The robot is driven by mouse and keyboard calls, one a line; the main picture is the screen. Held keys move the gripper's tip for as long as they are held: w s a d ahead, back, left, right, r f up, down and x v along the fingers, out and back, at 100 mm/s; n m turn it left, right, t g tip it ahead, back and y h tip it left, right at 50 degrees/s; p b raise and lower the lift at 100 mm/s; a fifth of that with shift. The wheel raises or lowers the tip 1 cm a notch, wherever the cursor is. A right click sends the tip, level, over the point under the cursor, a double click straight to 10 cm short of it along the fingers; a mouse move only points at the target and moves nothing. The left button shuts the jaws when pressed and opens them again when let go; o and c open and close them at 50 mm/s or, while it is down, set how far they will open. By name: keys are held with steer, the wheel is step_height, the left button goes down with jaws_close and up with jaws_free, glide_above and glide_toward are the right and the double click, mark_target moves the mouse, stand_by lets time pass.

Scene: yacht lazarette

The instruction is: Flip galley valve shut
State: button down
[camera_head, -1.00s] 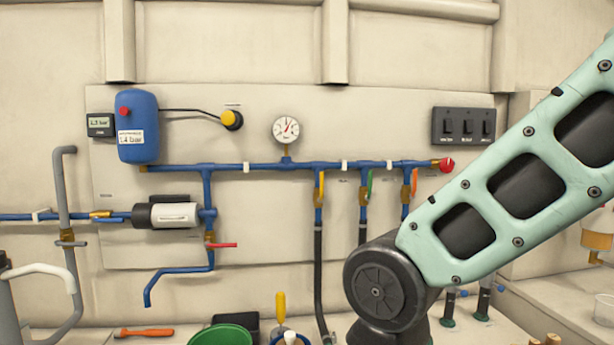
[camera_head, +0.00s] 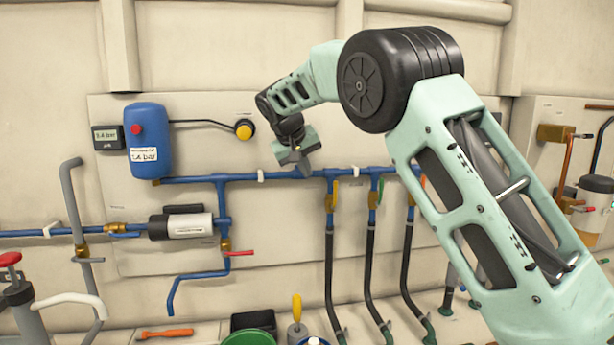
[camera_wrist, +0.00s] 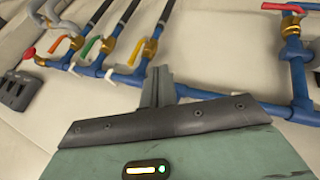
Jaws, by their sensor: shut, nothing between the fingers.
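Three branch valves hang from the blue manifold pipe (camera_head: 270,175). They have a yellow handle (camera_head: 335,188), a green handle (camera_head: 380,190) and an orange handle, the last partly behind my arm in the head view. The wrist view shows the yellow (camera_wrist: 137,50), green (camera_wrist: 88,48) and orange (camera_wrist: 55,44) handles, each roughly in line with its hose. I cannot read which valve is the galley one. My gripper (camera_head: 303,166) is shut and empty at the manifold, left of the yellow valve. Its fingers (camera_wrist: 157,76) point toward the pipe; contact cannot be told.
A blue tank (camera_head: 148,140), a pump (camera_head: 185,225) and a red-handled valve (camera_head: 238,253) are to the left. A red knob (camera_wrist: 28,53) ends the manifold beside a switch panel (camera_wrist: 17,90). Loose tools and a green bowl (camera_head: 248,338) lie below.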

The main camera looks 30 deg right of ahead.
steer(key=shift+w+d+r, duration=0.15)
steer(key=shift+w+r, duration=0.35)
steer(key=shift+r, duration=0.05)
steer(key=p, duration=0.6)
glide_toward(335, 195)
steer(key=w+f, duration=0.3)
steer(key=f, duration=0.1)
steer(key=shift+d+f+p, duration=0.25)
steer(key=shift+d+p, duration=0.05)
steer(key=shift+d, duration=0.6)
steer(key=shift+d, duration=0.1)
